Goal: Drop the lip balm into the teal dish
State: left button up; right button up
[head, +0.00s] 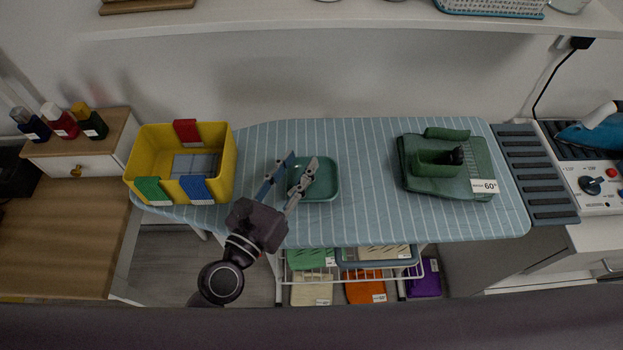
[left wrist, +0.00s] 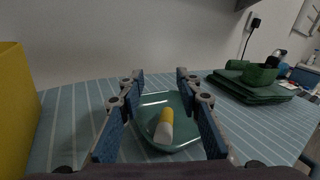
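The teal dish (head: 326,184) sits on the striped ironing board, and it also shows in the left wrist view (left wrist: 184,101). The lip balm (left wrist: 164,127), a yellow and white tube, appears within the dish's outline in the left wrist view. I cannot tell whether it rests on the dish's bottom. I cannot make it out in the head view. My left gripper (head: 300,165) is over the left part of the dish. Its fingers (left wrist: 160,85) are spread wide on either side of the lip balm, not touching it. My right gripper is not in view.
A yellow bin (head: 227,158) with red, green and blue tabs stands left of the dish. A green folded stack (head: 440,185) with a green container (head: 430,164) on it lies to the right. The ironing board (head: 365,220) is clear between the dish and the stack.

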pick_arm(q)
jog(key=v, duration=1.1)
jog(key=shift+s+a, duration=0.2)
jog(key=shift+s, duration=0.15)
